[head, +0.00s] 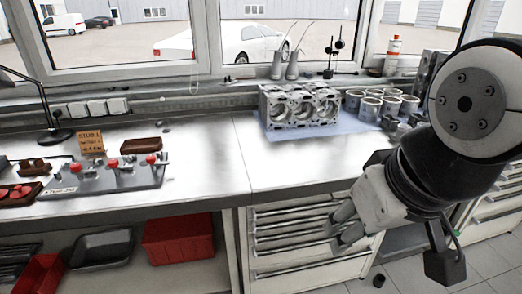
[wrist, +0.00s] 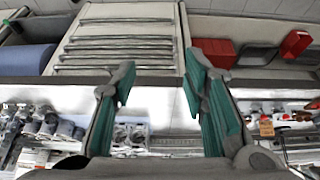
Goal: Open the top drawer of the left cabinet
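The left cabinet (head: 262,262) stands under the worktop, with several pale drawers and long bar handles. Its top drawer (head: 290,211) lies just below the worktop edge and looks shut. The wrist view is upside down; the drawer fronts (wrist: 118,30) show there at the top, with the top drawer (wrist: 110,70) nearest the worktop. My gripper (head: 347,224) is in front of the right part of the cabinet, hiding some of the drawer fronts. In the wrist view my gripper (wrist: 160,80) is open, its green-padded fingers apart with nothing between them. Contact with a handle cannot be told.
The worktop (head: 205,165) holds an engine block (head: 300,106), several cylinder liners (head: 380,104) and a fixture with red knobs (head: 110,176). A red bin (head: 178,238) sits on the shelf left of the cabinet. Another drawer cabinet (head: 495,210) stands at right. A small dark object (head: 379,281) lies on the floor.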

